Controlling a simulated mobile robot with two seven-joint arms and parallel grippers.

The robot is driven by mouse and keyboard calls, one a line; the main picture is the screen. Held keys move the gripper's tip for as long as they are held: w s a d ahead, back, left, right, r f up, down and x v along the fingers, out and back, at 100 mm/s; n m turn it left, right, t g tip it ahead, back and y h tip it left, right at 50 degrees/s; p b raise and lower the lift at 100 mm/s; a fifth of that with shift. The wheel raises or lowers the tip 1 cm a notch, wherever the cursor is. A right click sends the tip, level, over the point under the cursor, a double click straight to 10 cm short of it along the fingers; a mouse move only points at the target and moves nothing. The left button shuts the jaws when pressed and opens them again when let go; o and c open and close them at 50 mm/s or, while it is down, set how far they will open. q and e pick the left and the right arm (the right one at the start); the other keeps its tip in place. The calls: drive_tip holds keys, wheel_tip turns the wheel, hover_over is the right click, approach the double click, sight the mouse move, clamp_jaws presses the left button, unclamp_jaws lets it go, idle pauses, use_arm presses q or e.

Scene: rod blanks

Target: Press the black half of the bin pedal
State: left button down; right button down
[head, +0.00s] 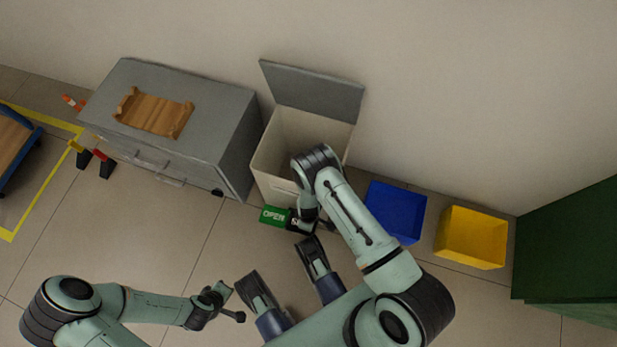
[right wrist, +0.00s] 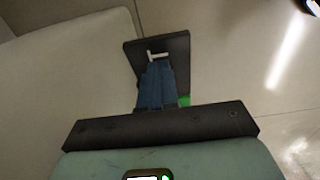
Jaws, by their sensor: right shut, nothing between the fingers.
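The cream bin (head: 272,165) stands against the wall with its grey lid (head: 313,90) raised. Its pedal sticks out at the floor in front, with a green half (head: 273,215) marked OPEN on the left and a black half (head: 295,222) on the right, partly hidden by my right arm. My right gripper (right wrist: 157,68) is shut and empty. In the right wrist view its blue fingertips lie over the black half (right wrist: 178,48), overlapping its white lettering; I cannot tell whether they press it. A bit of green shows beside the fingers. My left gripper (head: 231,301) looks open and empty, away from the bin.
A grey cabinet (head: 215,125) with a wooden tray (head: 155,112) on top stands left of the bin. A blue bin (head: 395,212) and a yellow bin (head: 470,238) stand to the right, then a green cabinet (head: 570,245).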

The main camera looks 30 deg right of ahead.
drive_tip(key=shift+f+b, duration=1.9)
drive_tip(key=shift+f, duration=0.4)
drive_tip(key=shift+r, duration=0.1)
